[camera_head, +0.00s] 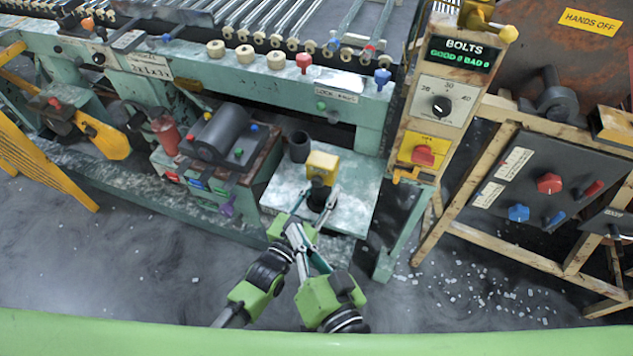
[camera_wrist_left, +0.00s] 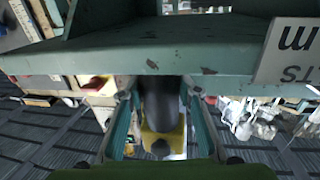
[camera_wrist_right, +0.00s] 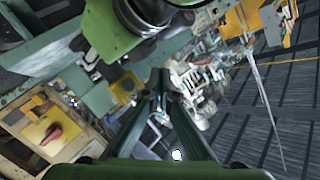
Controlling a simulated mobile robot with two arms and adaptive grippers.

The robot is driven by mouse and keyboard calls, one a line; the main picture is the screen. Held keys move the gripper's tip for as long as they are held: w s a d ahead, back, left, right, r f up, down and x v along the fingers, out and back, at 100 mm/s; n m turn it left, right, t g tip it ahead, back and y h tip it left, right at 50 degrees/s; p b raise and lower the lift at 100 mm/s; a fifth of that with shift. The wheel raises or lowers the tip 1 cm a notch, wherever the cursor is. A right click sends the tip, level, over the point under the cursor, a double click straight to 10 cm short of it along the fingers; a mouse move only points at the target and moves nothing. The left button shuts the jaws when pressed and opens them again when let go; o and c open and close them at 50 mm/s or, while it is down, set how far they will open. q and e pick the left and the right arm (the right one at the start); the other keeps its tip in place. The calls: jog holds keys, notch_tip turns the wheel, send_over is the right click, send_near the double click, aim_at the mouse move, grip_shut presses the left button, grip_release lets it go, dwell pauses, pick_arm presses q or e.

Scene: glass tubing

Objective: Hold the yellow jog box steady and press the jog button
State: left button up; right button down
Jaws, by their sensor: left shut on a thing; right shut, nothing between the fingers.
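The jog box has a yellow head (camera_head: 322,164) and a dark lower part (camera_head: 320,197), and is over the pale table in the head view. My left gripper (camera_head: 317,203) is shut on the jog box, its fingers on either side of the dark part. In the left wrist view the dark part and yellow head (camera_wrist_left: 162,142) show between the fingers. A dark round spot shows on the yellow face; I cannot tell if it is the jog button. My right gripper (camera_head: 293,232) is shut and empty, in front of and below the box, apart from it, close to the left gripper.
The pale table (camera_head: 352,208) has a dark cup (camera_head: 299,147) behind the box. A grey motor unit (camera_head: 222,135) stands left. A panel post with a red switch (camera_head: 424,155) rises right. A teal machine frame runs behind. The front floor is open, with scattered bits at right.

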aim_at(318, 181)
dwell(0.3)
jog(key=w+d, duration=0.2)
jog(key=w, duration=0.6)
jog(key=shift+w+d, duration=0.2)
jog(key=shift+d, duration=0.15)
dwell(1.2)
jog(key=shift+w+d, duration=0.15)
jog(key=shift+w, duration=0.25)
